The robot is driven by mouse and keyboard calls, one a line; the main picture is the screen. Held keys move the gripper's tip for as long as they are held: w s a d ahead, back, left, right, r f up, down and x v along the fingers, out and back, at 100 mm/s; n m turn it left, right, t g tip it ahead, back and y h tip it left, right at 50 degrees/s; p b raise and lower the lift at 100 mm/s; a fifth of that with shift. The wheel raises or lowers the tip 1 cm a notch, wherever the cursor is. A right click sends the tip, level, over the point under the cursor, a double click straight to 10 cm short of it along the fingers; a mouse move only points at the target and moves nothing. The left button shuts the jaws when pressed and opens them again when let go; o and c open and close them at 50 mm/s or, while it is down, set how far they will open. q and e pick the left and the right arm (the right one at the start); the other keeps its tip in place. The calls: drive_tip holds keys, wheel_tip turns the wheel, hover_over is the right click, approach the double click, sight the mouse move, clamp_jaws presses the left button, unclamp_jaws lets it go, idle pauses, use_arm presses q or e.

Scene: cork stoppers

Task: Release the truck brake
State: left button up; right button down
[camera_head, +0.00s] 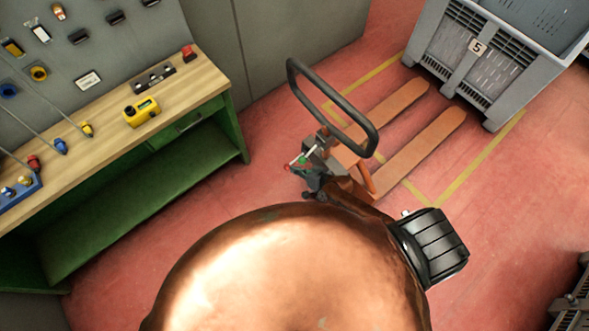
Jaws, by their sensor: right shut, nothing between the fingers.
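An orange pallet truck (418,143) stands on the red floor, with its forks pointing up and right. Its black loop handle (291,76) rises toward me. A small lever with red and green parts (301,161) sits low at the handle's base; I cannot tell its setting. My right gripper (312,181), small and dark, is beside this lever, shut and empty. I cannot tell whether it touches the lever. My copper-coloured arm hides the floor in front of the truck. My left gripper is not in view.
A grey crate (432,44) marked 5 stands beyond the fork tips. A wooden-topped green workbench (105,125) with a yellow device (141,112) is at the left. Yellow lines (480,155) mark the floor. Open floor lies right of the truck.

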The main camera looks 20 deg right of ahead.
use_arm(q)
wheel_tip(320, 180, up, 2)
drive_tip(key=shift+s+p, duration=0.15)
drive_tip(key=shift+p, duration=0.5)
use_arm(e)
drive_tip(key=a+v, duration=0.1)
drive_tip(key=v, duration=1.1)
drive_tip(key=shift+s+r, duration=0.25)
drive_tip(key=shift+r, duration=0.05)
drive_tip(key=shift+a, duration=0.1)
